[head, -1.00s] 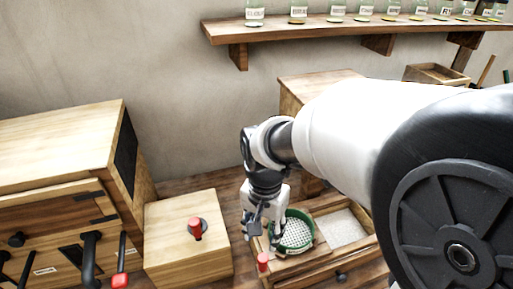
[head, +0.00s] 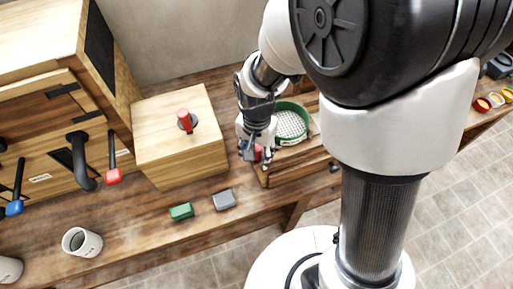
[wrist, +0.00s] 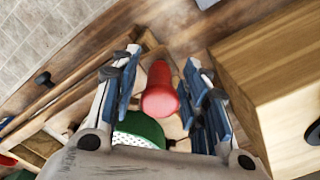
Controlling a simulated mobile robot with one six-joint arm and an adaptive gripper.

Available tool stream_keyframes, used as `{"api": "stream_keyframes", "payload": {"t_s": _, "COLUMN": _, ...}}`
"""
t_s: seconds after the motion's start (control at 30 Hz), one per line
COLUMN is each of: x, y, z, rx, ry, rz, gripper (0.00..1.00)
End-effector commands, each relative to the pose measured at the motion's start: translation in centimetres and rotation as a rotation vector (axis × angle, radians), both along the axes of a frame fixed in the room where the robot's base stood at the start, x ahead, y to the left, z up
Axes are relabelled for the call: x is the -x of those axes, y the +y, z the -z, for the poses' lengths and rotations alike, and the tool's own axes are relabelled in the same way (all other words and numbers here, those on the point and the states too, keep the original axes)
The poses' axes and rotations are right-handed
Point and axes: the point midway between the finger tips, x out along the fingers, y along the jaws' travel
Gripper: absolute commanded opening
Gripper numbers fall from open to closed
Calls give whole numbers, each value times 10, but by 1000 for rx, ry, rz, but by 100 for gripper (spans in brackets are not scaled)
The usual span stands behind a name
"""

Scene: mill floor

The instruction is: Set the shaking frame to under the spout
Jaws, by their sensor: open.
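The shaking frame, a light wooden frame (head: 289,152) with a round green-rimmed sieve (head: 305,109), sits on the bench right of the wooden block. A red knob (head: 258,154) stands at its front left corner. My gripper (head: 250,152) is open at this knob. In the wrist view the red knob (wrist: 160,93) lies between the two open fingers (wrist: 162,100), with gaps on both sides. Part of the green sieve (wrist: 140,126) shows behind my gripper's body. A bent black spout (head: 80,160) comes out of the wooden cabinet at left. My arm hides the frame's right part.
A wooden block (head: 182,135) with a red-topped knob (head: 185,121) stands between cabinet and frame. A green block (head: 181,211), a grey block (head: 224,199) and a white cup (head: 82,243) lie nearer the bench's front.

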Motion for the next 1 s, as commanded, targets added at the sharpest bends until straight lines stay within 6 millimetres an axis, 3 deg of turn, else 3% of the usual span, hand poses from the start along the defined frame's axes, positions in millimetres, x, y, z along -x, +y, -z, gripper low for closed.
{"api": "stream_keyframes", "payload": {"t_s": 0.2, "x": 0, "y": 0, "z": 0, "rx": 0, "ry": 0, "rz": 0, "gripper": 40}}
{"api": "stream_keyframes", "payload": {"t_s": 0.8, "x": 0, "y": 0, "z": 0, "rx": 0, "ry": 0, "rz": 0, "gripper": 0}}
{"api": "stream_keyframes", "payload": {"t_s": 1.0, "x": 0, "y": 0, "z": -1, "rx": 0, "ry": 0, "rz": 0, "gripper": 0}}
